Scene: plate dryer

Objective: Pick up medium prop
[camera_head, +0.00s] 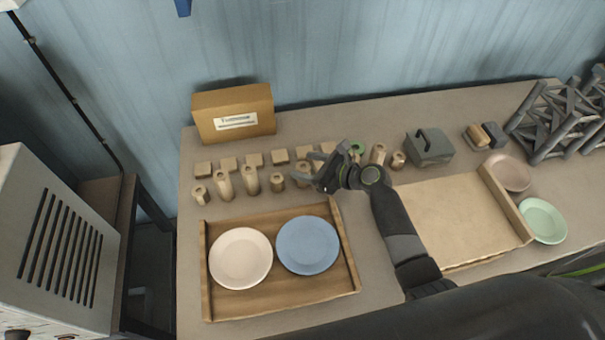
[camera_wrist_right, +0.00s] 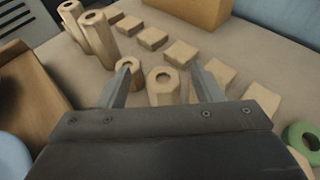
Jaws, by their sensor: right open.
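The props are light wooden posts with holes in their tops, standing in a row on the table. One post (camera_head: 303,170), which looks medium in height, stands at my right gripper (camera_head: 309,167). In the right wrist view this post (camera_wrist_right: 164,86) is between the two spread fingers of the right gripper (camera_wrist_right: 160,80), with gaps on both sides. Its lower part is hidden by the gripper body. A shorter post (camera_wrist_right: 129,69) stands just beyond the left finger, which partly overlaps it. Two tall posts (camera_head: 224,184) (camera_head: 250,180) stand farther left. My left gripper is not in view.
Square wooden blocks (camera_head: 254,160) line up behind the posts. A tray (camera_head: 281,303) with a pink and a blue plate lies in front. A green ring (camera_head: 357,147) and more posts (camera_head: 378,154) are to the right. A cardboard box (camera_head: 233,112) stands behind.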

